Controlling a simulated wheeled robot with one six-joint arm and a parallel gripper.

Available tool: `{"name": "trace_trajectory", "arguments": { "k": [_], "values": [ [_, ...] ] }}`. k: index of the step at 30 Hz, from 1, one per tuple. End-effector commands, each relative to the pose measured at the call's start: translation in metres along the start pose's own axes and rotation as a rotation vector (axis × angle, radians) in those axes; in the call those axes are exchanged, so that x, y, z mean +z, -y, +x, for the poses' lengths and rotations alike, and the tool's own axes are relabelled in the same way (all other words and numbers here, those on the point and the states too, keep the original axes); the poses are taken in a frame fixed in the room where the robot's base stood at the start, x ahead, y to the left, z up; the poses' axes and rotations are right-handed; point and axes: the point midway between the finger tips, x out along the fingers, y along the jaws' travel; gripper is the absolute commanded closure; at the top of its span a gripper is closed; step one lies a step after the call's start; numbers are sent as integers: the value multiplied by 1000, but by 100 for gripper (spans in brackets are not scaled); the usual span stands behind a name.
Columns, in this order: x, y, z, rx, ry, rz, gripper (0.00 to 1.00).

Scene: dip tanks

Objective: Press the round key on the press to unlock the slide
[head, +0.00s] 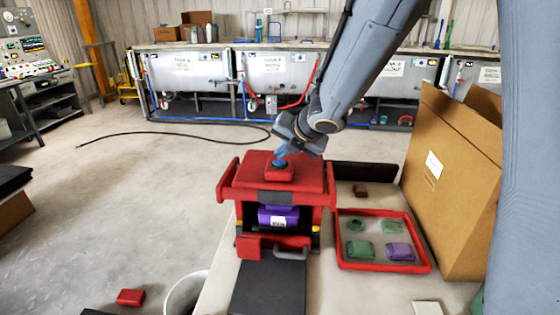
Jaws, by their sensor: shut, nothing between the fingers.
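The red press (234,190) stands on the near table. Its round blue key (279,163) sits on a small red block on top of the press. My gripper (281,154) is shut and empty, pointing down right over the key; its tips appear to touch the key, but I cannot tell whether the key is pressed in. A purple block (278,216) with a white label sits inside the press opening. The slide (268,287), a dark flat plate with a grey handle (291,254) near its end, lies in front of the press.
A red-rimmed tray (384,269) with green and purple pieces lies right of the press. A white bin (186,294) stands at the table's left.

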Motion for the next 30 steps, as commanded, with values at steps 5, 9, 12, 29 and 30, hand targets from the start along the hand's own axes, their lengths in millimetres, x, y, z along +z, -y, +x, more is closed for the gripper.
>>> {"name": "trace_trajectory", "arguments": {
  "k": [5, 9, 12, 29, 30],
  "values": [
    [8, -8, -12, 0, 0, 1, 100],
    [14, -14, -20, 0, 1, 1, 100],
    [18, -18, -26, 0, 1, 1, 100],
    [29, -29, -40, 0, 0, 0, 100],
    [29, -29, -40, 0, 0, 1, 100]
  ]
}}
